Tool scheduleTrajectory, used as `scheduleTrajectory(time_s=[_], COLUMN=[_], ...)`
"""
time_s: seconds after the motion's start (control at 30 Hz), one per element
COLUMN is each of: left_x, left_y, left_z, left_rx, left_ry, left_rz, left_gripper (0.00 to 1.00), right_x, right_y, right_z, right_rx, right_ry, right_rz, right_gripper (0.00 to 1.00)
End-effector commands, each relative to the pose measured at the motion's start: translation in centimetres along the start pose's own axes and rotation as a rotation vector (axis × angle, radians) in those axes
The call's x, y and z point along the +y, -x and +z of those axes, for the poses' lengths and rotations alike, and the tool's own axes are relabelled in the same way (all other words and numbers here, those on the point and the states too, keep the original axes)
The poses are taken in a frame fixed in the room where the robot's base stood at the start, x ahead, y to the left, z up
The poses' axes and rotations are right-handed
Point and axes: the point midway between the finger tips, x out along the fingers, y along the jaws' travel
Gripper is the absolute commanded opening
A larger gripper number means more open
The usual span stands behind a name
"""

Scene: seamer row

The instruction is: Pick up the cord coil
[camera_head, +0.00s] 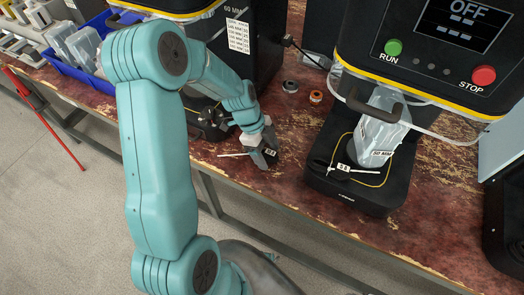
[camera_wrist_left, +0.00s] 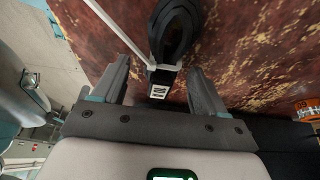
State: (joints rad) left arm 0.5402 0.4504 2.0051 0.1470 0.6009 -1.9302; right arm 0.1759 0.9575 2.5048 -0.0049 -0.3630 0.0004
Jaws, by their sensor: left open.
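The black cord coil (camera_wrist_left: 178,28) lies on the worn red-brown bench, with a small white label (camera_wrist_left: 159,91) at its near end. In the head view the cord coil (camera_head: 271,156) is partly hidden by my left gripper (camera_head: 265,160). In the left wrist view my left gripper (camera_wrist_left: 160,70) is open, with its two fingers on either side of the coil's labelled end. No finger visibly presses on it. A thin white strip (camera_head: 236,154) runs from beside the coil to the left. My right gripper is not in view.
A black sealing machine (camera_head: 420,60) with RUN and STOP buttons stands at the right, a clear bag (camera_head: 380,125) on it. Another black machine (camera_head: 265,40) stands behind my left arm. Two small rolls (camera_head: 316,97) lie between them. A blue bin (camera_head: 75,62) is at the back left.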

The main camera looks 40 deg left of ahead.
Motion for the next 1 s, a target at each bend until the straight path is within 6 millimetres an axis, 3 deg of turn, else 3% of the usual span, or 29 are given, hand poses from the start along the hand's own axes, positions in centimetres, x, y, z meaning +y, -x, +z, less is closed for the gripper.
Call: scheduleTrajectory(time_s=[0.13,0.17,0.33,0.73,0.87,1.0], left_x=[-0.1,-0.2,-0.3,-0.4,-0.5,-0.4], left_y=[0.0,0.0,0.1,0.8,2.5,5.8], left_z=[0.0,0.0,0.0,-0.3,-1.0,-2.4], left_rx=[0.0,0.0,0.0,-0.001,-0.002,-0.001], left_ry=[-0.001,-0.001,-0.001,-0.002,-0.004,-0.004], left_rz=[-0.001,-0.001,-0.001,-0.003,-0.006,-0.008], left_gripper=[0.72,0.66,0.1,0.1,0.1,0.1], right_x=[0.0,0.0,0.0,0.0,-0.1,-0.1], right_y=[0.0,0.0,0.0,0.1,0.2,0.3], right_z=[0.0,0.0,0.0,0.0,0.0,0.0], right_rx=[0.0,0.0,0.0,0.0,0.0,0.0], right_ry=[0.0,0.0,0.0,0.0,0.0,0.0], right_rz=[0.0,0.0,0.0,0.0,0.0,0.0], right_gripper=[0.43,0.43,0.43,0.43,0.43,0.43])
